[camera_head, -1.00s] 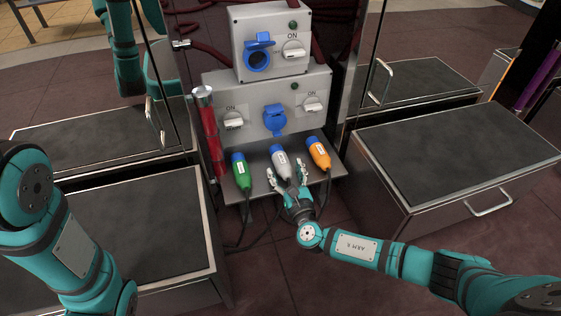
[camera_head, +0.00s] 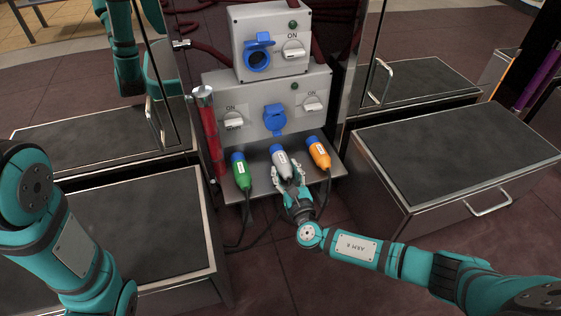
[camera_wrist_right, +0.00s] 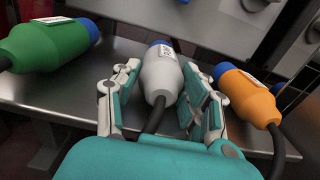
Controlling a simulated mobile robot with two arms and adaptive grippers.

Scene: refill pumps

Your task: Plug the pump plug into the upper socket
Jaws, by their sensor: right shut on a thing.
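Three plugs with blue tips lie on the metal shelf: a green plug (camera_head: 241,172), a grey plug (camera_head: 280,162) and an orange plug (camera_head: 319,154). Their labels are too small to read. My right gripper (camera_head: 289,180) is shut on the grey plug, which still rests on the shelf. In the right wrist view the fingers (camera_wrist_right: 160,100) flank the grey plug (camera_wrist_right: 160,78), its cable running back between them. The upper socket (camera_head: 257,58) is blue, on the upper box, with its lid raised. My left gripper is outside the views.
The lower box (camera_head: 255,117) has a blue socket (camera_head: 275,122) with its lid down and a switch on each side. The upper box has a switch (camera_head: 293,50) marked ON. A red cylinder (camera_head: 209,130) stands left of the lower box. Cables hang below the shelf (camera_head: 262,185).

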